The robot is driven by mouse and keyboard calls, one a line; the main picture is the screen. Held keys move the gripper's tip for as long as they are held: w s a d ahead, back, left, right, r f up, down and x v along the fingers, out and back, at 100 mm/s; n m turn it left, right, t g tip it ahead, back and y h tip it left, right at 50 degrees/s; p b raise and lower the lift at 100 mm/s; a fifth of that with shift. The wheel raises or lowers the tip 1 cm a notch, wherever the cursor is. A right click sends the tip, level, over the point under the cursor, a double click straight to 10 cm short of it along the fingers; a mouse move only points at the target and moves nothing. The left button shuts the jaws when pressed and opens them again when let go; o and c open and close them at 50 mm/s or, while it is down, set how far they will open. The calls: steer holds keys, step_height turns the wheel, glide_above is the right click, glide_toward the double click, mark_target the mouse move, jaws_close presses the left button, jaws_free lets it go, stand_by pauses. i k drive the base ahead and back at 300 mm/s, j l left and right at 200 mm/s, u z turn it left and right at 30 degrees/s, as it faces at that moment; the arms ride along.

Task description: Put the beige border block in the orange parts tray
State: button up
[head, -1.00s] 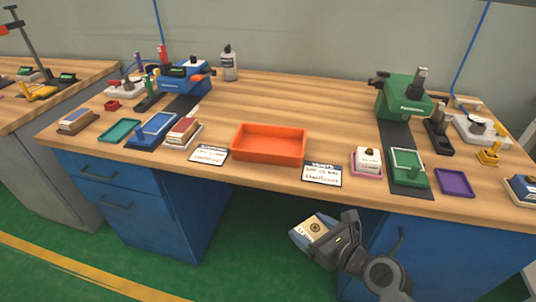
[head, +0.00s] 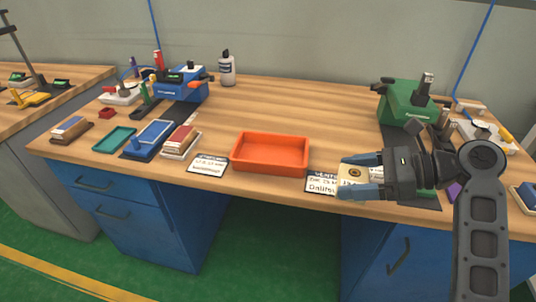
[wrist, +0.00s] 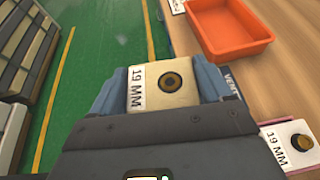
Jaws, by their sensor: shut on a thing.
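The beige block (wrist: 158,88), marked "19 MM" with a dark round ring on top, is between the fingers of my gripper (wrist: 160,84) in the wrist view. In the head view the block (head: 354,173) is partly covered by the blue fingers of my gripper (head: 360,174). My gripper is shut on it, near the table's front edge, to the right of the orange parts tray. The orange parts tray (head: 270,167) looks empty in the head view. In the wrist view its edge (wrist: 240,50) lies up and right of the block.
A similar "19 MM" block (wrist: 290,143) sits in a pink tray, close on the right in the wrist view. Two label cards (head: 208,165) flank the orange tray. A green machine (head: 408,100) stands behind my gripper. The table behind the orange tray is clear.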

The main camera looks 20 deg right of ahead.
mark_target(256, 156)
steer(key=i, duration=0.85)
